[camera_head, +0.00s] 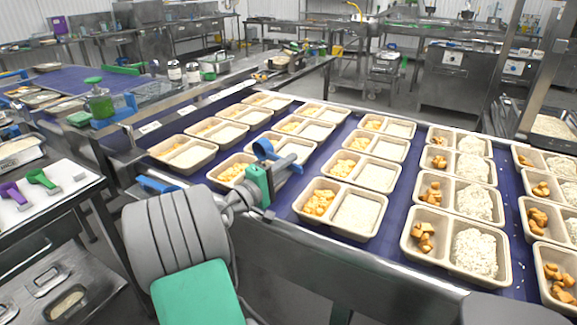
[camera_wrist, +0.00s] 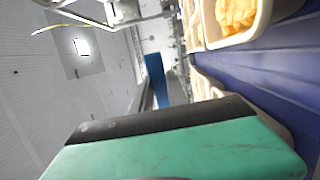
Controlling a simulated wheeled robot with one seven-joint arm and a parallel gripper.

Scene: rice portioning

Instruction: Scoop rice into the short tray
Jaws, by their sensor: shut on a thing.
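My gripper (camera_head: 262,180), with teal fingers, is shut on a blue-handled scoop (camera_head: 263,149) above the left part of the belt. The scoop's metal part seems to reach right over a tray, partly covering it. In the wrist view a teal finger fills the bottom and a blue strip, likely the handle (camera_wrist: 155,75), stands beyond it. Two-compartment trays stand in rows. The nearest middle tray (camera_head: 325,232) has orange pieces at left and a flat pale layer at right. Right-hand trays (camera_head: 455,270) hold heaped rice (camera_head: 475,252). I cannot tell which tray is short.
The blue belt (camera_head: 395,235) has a metal edge rail (camera_head: 340,262) in front. A side table (camera_head: 70,215) at left holds purple and green tools (camera_head: 40,178). A pan with pale contents (camera_head: 68,300) sits below it. A green-topped container (camera_head: 98,103) stands behind.

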